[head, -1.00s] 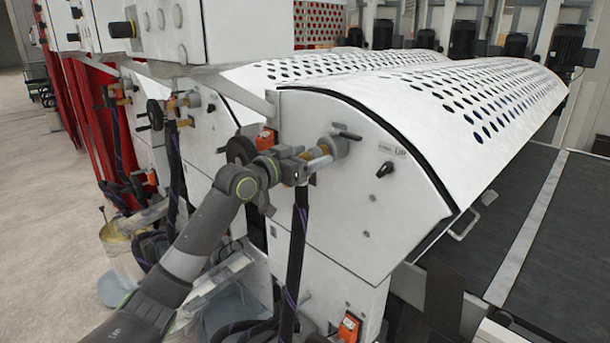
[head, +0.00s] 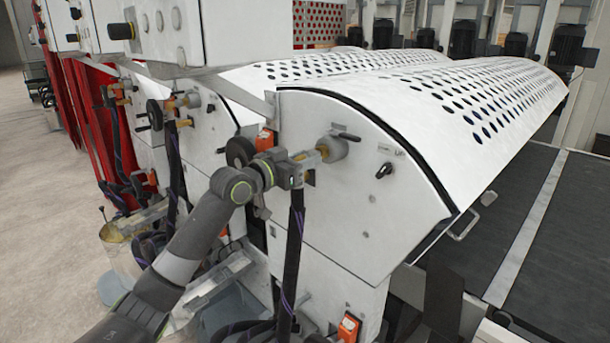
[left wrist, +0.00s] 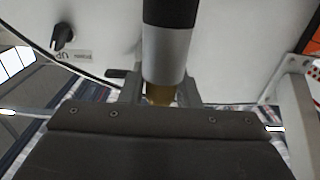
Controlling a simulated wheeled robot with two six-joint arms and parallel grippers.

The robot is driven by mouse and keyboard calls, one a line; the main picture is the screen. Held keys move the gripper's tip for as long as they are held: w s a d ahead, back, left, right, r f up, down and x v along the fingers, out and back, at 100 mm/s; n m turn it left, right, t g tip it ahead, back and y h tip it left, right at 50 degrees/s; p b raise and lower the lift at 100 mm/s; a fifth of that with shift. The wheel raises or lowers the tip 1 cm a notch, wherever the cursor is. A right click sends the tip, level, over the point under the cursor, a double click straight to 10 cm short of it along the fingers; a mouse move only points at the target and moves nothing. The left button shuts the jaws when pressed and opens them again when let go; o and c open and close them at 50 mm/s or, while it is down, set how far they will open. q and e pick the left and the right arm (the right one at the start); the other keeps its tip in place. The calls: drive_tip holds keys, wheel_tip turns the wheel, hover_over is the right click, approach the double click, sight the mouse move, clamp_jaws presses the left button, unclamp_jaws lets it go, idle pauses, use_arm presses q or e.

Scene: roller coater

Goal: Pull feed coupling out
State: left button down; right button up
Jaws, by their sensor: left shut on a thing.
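My left gripper (head: 312,158) is at the front panel of the nearest white coater unit, shut on the feed coupling (head: 322,151). The coupling has brass-coloured and grey metal parts and sits in front of a round grey port (head: 338,148) with a black lever. I cannot tell whether its end is still inside the port. A black hose (head: 297,215) hangs down below the gripper. In the left wrist view, the hose's silver sleeve (left wrist: 166,60) and the coupling's brass part (left wrist: 160,93) lie between the fingers. My right gripper is not in view.
A black knob (head: 384,170) is on the panel right of the port. A handwheel (head: 240,151) and an orange box (head: 265,139) are close to my wrist. Similar units with hoses stand to the left. The floor (head: 40,190) at far left is clear.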

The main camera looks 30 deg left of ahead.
use_arm(q)
drive_tip(key=shift+s+a+r, duration=0.2)
drive_tip(key=shift+s+a, duration=0.05)
drive_tip(key=shift+s, duration=0.3)
drive_tip(key=shift+p+v, duration=0.85)
drive_tip(key=shift+v, duration=1.1)
drive_tip(key=shift+f, duration=0.1)
drive_tip(key=p+v, duration=0.1)
drive_tip(key=v, duration=0.2)
